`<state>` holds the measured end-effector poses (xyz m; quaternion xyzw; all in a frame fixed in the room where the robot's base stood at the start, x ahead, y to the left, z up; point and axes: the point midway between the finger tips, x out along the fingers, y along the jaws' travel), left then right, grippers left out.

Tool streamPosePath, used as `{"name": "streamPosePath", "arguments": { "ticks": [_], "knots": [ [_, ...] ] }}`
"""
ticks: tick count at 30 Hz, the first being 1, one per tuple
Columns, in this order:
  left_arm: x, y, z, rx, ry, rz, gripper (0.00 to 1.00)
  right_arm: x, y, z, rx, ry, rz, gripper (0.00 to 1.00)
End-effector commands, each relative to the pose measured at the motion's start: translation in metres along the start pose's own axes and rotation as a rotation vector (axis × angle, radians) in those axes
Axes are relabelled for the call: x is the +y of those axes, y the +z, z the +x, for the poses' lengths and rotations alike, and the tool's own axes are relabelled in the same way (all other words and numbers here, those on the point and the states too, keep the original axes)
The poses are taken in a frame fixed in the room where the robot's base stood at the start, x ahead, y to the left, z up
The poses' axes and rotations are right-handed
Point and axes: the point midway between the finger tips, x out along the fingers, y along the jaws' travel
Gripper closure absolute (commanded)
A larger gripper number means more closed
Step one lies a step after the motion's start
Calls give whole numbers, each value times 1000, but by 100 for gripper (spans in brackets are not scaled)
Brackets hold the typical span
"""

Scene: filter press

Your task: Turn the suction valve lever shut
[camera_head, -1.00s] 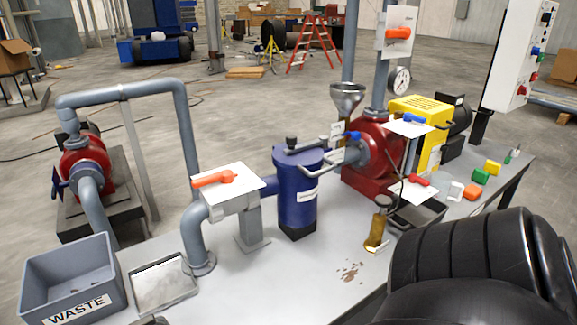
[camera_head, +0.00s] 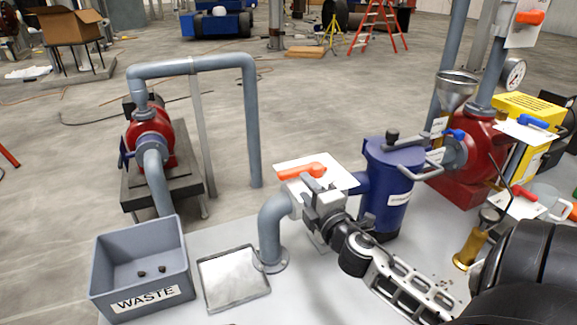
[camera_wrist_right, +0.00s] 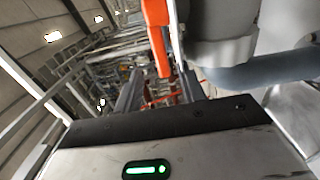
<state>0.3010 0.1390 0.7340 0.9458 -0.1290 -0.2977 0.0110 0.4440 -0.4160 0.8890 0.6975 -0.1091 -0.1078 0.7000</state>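The orange suction valve lever (camera_head: 302,170) lies across a white plate on top of the grey pipe valve, left of the blue strainer pot (camera_head: 388,190). It points left, roughly along the pipe. My right gripper (camera_head: 308,186) is just in front of and below the lever, by the valve body. In the right wrist view the two dark fingers (camera_wrist_right: 158,88) stand apart, and the orange lever (camera_wrist_right: 157,35) shows between and past their tips. I cannot tell whether either finger touches it. My left gripper is not in view.
A grey waste bin (camera_head: 140,270) and a flat metal tray (camera_head: 233,278) are left of the valve. A red pump (camera_head: 470,165) with a funnel, a brass-coloured cylinder (camera_head: 474,245) and another orange lever (camera_head: 530,17) are to the right. Bare table lies around the tray.

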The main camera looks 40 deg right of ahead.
Motion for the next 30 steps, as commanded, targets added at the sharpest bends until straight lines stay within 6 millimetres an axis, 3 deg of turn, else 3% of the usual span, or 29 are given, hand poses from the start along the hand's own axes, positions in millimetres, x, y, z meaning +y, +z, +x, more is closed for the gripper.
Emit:
{"name": "streamPosePath", "arguments": {
  "ticks": [6,12,18,27,30],
  "knots": [
    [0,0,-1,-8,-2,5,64,2,0,50,-1,1,1,60],
    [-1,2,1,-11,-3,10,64,0,0,82,0,-1,3,60],
    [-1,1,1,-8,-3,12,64,-1,0,96,0,-2,3,60],
    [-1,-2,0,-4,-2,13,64,-1,-1,98,1,-3,3,60],
    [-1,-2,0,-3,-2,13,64,-1,-1,97,1,-3,3,88]
  ]
}}
